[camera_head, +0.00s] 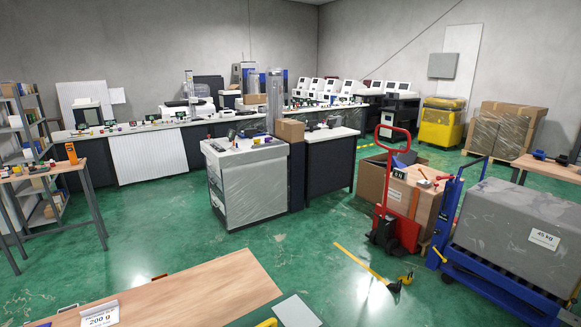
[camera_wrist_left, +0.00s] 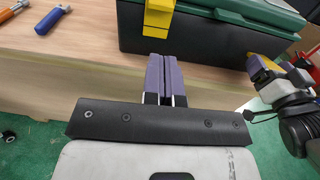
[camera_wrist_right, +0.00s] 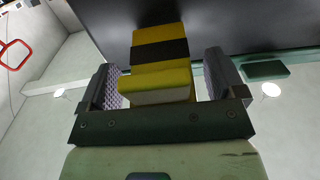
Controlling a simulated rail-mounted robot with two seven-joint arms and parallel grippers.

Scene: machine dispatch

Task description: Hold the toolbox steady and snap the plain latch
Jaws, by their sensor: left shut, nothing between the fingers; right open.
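The toolbox (camera_wrist_left: 220,35), dark-bodied with a green lid, stands on a wooden table in the left wrist view. A plain yellow latch (camera_wrist_left: 158,14) shows on its front, cut off by the top of the view. My left gripper (camera_wrist_left: 164,58) is shut and empty, its tips just below that latch; contact cannot be told. In the right wrist view, a yellow latch with a black stripe (camera_wrist_right: 160,52) lies between the spread fingers of my right gripper (camera_wrist_right: 160,62), with gaps on both sides. My right gripper (camera_wrist_left: 262,70) also shows at the toolbox's right end in the left wrist view.
A blue-handled tool (camera_wrist_left: 52,20) and an orange-handled tool (camera_wrist_left: 12,10) lie left on the table.

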